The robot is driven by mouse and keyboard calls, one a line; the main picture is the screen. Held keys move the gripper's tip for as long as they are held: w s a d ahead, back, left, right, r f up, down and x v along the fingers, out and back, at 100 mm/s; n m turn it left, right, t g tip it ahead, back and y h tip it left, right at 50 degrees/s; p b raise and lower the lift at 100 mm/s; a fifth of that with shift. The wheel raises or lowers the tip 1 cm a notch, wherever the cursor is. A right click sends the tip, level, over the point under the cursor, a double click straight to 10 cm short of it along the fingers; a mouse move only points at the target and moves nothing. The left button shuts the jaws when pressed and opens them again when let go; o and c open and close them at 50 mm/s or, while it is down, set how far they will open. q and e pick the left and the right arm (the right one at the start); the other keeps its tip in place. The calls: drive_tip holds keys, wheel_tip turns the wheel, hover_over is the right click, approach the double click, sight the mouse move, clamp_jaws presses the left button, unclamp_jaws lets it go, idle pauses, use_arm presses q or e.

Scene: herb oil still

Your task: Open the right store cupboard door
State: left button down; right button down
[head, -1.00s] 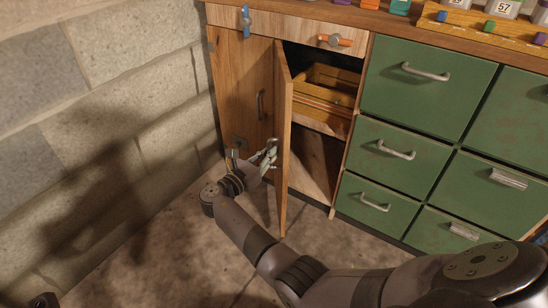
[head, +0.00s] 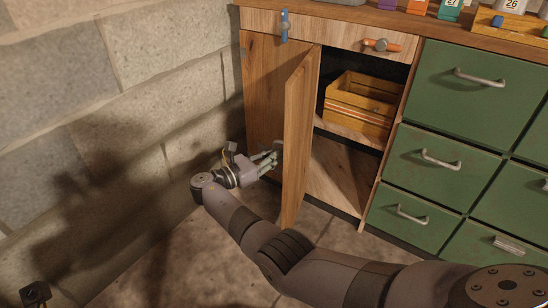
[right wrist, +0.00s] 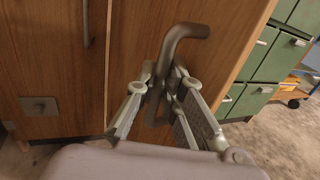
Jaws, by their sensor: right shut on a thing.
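The right store cupboard door (head: 300,125) is a wooden panel standing well open, swung out to the left from the cupboard front. Its outer face and bent metal handle (right wrist: 172,50) show in the right wrist view. My right gripper (head: 272,160) is on the left side of this door, with its fingers closed around the handle in the wrist view (right wrist: 163,95). The left door (head: 262,100) is shut, partly hidden behind the open one.
Inside the open cupboard, a yellow wooden crate (head: 358,105) sits on a shelf above an empty-looking lower space. Green drawers (head: 455,95) stand to the right. A block wall (head: 150,70) is close on the left. Bare floor (head: 320,240) lies in front.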

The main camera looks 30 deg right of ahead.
drive_tip(key=shift+d, duration=0.15)
drive_tip(key=c, duration=1.7)
unclamp_jaws()
drive_tip(key=shift+o, duration=0.2)
drive_tip(key=shift+a, duration=0.25)
drive_tip(key=s+a, duration=0.1)
drive_tip(key=a, duration=1)
drive_tip(key=shift+s+a, duration=0.25)
drive_tip(key=shift+s, duration=0.05)
